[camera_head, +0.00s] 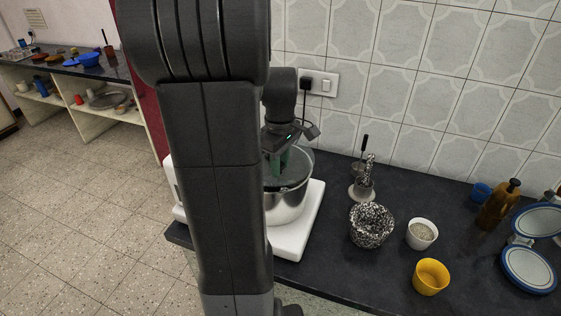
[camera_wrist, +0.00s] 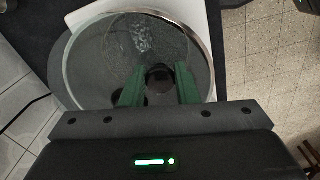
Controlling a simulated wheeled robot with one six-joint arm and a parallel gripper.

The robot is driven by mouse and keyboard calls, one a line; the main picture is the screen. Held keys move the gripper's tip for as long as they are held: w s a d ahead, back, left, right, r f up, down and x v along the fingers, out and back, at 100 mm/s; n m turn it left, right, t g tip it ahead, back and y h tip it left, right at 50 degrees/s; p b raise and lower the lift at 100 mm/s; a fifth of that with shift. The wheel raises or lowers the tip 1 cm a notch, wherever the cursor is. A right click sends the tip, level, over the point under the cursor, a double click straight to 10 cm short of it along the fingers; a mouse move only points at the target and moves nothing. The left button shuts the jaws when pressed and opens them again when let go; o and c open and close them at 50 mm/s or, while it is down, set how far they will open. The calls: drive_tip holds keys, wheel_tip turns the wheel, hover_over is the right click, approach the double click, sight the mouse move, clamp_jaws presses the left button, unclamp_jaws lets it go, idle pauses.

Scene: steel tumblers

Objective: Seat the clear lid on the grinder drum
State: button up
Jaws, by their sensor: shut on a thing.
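The clear lid (camera_wrist: 105,50) is a round glass disc with a metal rim. In the wrist view my gripper (camera_wrist: 160,72) has its green fingers on either side of the lid's dark knob (camera_wrist: 158,79), shut on it. In the head view the lid (camera_head: 304,164) is at the top of the steel grinder drum (camera_head: 290,207), with my gripper (camera_head: 278,162) above it. A grey round edge shows past the lid's left side in the wrist view. My arm hides the drum's left part. I cannot tell whether the lid touches the rim.
The drum stands on a white base (camera_head: 309,222) on the dark counter. To its right are a speckled bowl (camera_head: 371,227), a white cup of grains (camera_head: 421,235), a yellow cup (camera_head: 431,278) and a brown bottle (camera_head: 497,207). The tiled wall (camera_head: 420,110) is close behind.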

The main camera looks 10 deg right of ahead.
drive_tip(key=shift+s+a, duration=0.25)
drive_tip(key=shift+s, duration=0.15)
idle(0.6)
idle(0.4)
drive_tip(key=shift+f, duration=0.3)
drive_tip(key=shift+f+b, duration=0.3)
drive_tip(key=shift+f, duration=0.25)
idle(0.8)
drive_tip(key=o, duration=1.1)
drive_tip(key=shift+r, duration=0.15)
wheel_tip(320, 180, up, 14)
drive_tip(key=shift+f, duration=0.2)
